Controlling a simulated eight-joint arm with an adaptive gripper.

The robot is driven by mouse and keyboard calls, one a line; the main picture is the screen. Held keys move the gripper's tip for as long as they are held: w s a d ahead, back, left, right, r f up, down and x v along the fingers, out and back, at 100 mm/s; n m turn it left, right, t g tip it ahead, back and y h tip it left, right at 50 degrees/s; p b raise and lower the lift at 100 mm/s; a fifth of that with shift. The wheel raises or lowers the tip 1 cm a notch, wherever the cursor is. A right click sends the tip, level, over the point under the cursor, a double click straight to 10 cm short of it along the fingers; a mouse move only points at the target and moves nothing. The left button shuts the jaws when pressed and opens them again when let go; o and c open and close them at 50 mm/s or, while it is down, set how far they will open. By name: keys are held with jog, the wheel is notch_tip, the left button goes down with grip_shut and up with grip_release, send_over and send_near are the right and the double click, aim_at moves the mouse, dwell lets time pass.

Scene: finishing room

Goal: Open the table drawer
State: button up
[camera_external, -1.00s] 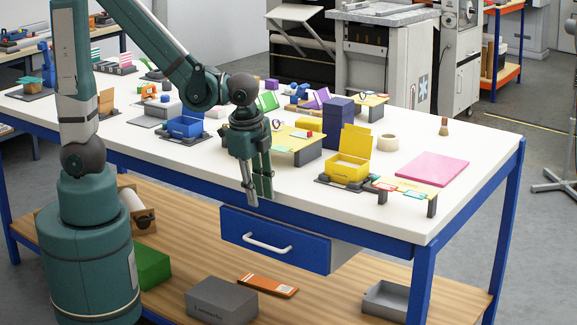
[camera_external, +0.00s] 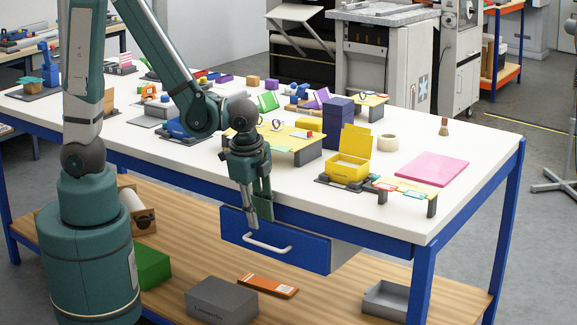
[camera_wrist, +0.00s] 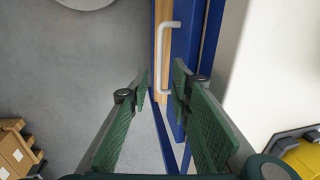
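I cannot tell whether a fingertip touches the drawer.
The white tabletop (camera_external: 470,150) carries a yellow box (camera_external: 348,168), a pink slab (camera_external: 433,169) and several small items. The wooden lower shelf (camera_external: 330,292) holds a grey box (camera_external: 221,300), a green box (camera_external: 151,265) and an orange item (camera_external: 268,285). The floor in front is clear.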

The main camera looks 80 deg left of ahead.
aim_at(262, 245)
jog(key=shift+f, duration=0.1)
jog(key=shift+w+a+f+b, duration=0.15)
jog(key=shift+f+b, duration=0.3)
jog(key=shift+f, duration=0.8)
jog(key=shift+w+a+f+b, duration=0.2)
jog(key=shift+f+b, duration=0.2)
jog(key=shift+f, duration=0.85)
jog(key=shift+w+a+f+b, duration=0.15)
jog(key=shift+f+b, duration=0.3)
jog(key=shift+f, duration=0.8)
jog(key=shift+c, duration=0.6)
grip_shut()
